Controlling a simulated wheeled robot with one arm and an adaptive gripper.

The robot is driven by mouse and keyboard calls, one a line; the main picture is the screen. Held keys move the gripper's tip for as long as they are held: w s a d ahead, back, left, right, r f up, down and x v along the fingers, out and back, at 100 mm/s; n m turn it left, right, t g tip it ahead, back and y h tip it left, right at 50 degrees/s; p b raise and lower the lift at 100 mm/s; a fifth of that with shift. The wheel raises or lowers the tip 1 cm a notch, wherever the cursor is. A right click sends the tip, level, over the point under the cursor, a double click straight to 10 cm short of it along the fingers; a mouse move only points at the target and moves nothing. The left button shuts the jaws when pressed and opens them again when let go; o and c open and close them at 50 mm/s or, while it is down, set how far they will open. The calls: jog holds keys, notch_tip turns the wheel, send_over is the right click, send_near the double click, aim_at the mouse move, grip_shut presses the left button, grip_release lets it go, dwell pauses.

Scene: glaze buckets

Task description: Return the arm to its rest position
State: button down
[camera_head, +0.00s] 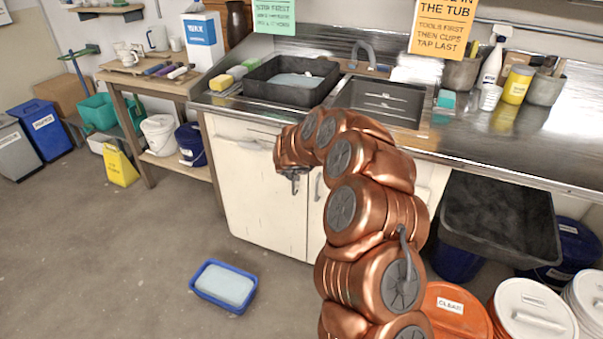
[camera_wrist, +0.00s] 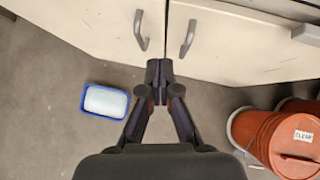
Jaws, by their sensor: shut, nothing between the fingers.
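My copper-coloured arm (camera_head: 366,205) rises from the bottom of the head view and arches over to the left. My gripper (camera_head: 294,178) hangs at its end in front of the white cabinet doors, pointing down. In the wrist view my gripper (camera_wrist: 159,70) is shut, its dark fingertips together with nothing between them. The fingertips appear just below the two cabinet handles in that view; I cannot tell the exact gap to the doors.
A blue tub (camera_head: 223,286) with pale contents stands on the floor. An orange bucket (camera_head: 452,312) and white-lidded buckets (camera_head: 531,312) stand right of my arm. The steel counter (camera_head: 500,140) carries a black tub (camera_head: 291,80) beside the sink (camera_head: 380,102). The floor at left (camera_head: 100,260) is clear.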

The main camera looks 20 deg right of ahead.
jog(key=shift+s+a+r, duration=0.35)
jog(key=shift+r, duration=0.05)
